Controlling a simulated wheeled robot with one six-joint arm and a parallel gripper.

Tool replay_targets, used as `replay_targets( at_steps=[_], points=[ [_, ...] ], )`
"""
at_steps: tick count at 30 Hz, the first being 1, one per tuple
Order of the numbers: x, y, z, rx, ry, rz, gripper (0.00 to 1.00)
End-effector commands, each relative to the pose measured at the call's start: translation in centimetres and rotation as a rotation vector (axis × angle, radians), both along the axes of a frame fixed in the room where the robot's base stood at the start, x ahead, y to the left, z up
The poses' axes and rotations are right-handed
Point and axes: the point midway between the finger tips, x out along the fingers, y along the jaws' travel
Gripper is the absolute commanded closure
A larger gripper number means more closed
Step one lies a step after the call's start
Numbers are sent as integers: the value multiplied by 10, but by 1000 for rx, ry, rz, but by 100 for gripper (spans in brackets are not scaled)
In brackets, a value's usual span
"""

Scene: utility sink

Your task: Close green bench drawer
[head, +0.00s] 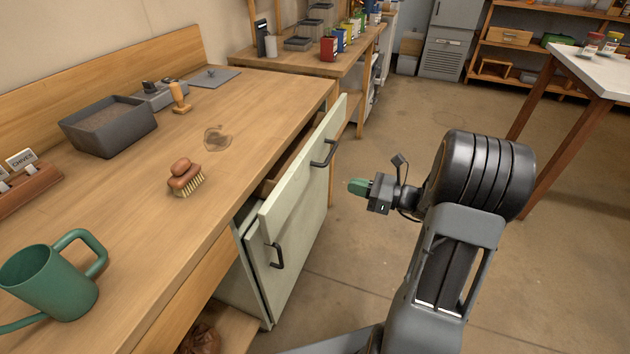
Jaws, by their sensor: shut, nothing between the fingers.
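The pale green bench drawer (303,177) is pulled part way out from under the wooden bench top. Its inside shows as a narrow gap along the bench edge. A black handle (326,152) is on its front. Below it is a pale green cupboard door (293,251) with its own black handle (277,256); the door looks slightly ajar. My gripper (357,187), with green fingertips, is shut and empty. It is in the air to the right of the drawer front, apart from it, pointing left towards it.
The bench top (255,112) holds a green watering can (48,283), a brush (186,178), a dark tray (108,126) and a wooden stamp (179,97). A white-topped table (595,68) stands at upper right.

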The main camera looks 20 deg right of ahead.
Motion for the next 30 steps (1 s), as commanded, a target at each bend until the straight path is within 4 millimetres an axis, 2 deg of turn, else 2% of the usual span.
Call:
replay_targets(
  at_steps=[6, 15, 22, 30],
  points=[
    [25, 36, -1, -3, -1, 7, 100],
    [53, 76, -1, -3, -1, 6, 100],
    [65, 91, 0, -4, -1, 4, 100],
    [68, 95, 1, -4, -1, 3, 100]
  ],
)
